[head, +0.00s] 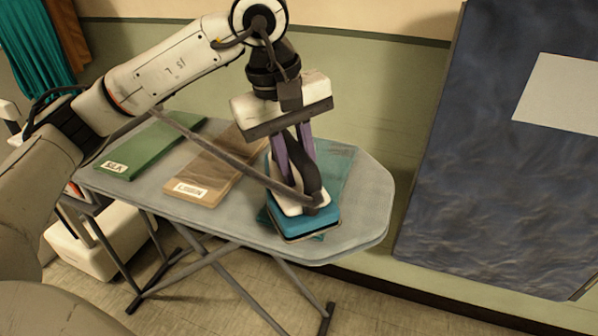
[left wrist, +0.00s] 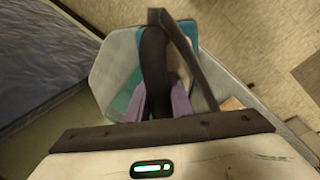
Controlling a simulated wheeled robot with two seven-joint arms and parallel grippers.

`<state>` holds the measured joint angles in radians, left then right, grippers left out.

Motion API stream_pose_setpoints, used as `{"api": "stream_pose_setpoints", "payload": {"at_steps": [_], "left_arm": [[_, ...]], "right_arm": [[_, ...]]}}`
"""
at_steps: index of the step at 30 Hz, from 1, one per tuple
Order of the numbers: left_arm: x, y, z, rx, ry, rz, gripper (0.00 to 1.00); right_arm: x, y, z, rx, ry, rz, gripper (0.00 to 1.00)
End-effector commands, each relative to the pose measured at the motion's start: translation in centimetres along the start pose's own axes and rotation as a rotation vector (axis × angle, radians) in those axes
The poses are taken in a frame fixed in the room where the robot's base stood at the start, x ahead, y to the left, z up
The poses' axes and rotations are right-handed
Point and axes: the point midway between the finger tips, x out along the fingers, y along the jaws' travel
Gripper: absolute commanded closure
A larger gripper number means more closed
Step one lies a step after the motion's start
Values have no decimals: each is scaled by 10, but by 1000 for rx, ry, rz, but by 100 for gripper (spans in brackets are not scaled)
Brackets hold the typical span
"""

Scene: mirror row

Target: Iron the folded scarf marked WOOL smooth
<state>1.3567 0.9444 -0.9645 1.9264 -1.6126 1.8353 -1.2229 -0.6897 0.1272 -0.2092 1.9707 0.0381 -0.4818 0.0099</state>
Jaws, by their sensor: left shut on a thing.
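The iron (head: 291,222) has a teal base, a white body and a dark handle. My left gripper (head: 300,168) comes down from above with its purple fingers shut on the handle. The iron rests over the near part of a folded teal scarf (head: 335,170) at the right end of the ironing board; exact contact is hard to tell. No label shows on this scarf; the iron covers part of it. In the left wrist view the fingers (left wrist: 158,98) flank the dark handle (left wrist: 153,58), with the teal scarf (left wrist: 128,85) beyond. My right gripper is not in view.
A brown folded scarf (head: 215,170) labelled LINEN and a green one (head: 150,150) labelled SILK lie left on the ironing board (head: 365,215). A long dark strip crosses above them to the iron. A dark blue panel (head: 490,170) stands at the right.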

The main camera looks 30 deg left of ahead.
Motion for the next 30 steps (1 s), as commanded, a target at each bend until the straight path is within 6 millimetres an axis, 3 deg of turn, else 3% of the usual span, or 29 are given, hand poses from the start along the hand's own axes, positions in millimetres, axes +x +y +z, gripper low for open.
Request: {"api": "stream_pose_setpoints", "payload": {"at_steps": [1, 15, 30], "left_arm": [[-10, 3, -1, -1, 2, 8, 100], [-46, 7, -2, -7, 3, 9, 100], [-48, 7, -2, -8, 3, 9, 100]], "right_arm": [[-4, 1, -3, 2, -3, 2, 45], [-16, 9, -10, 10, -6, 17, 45], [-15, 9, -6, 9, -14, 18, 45]]}}
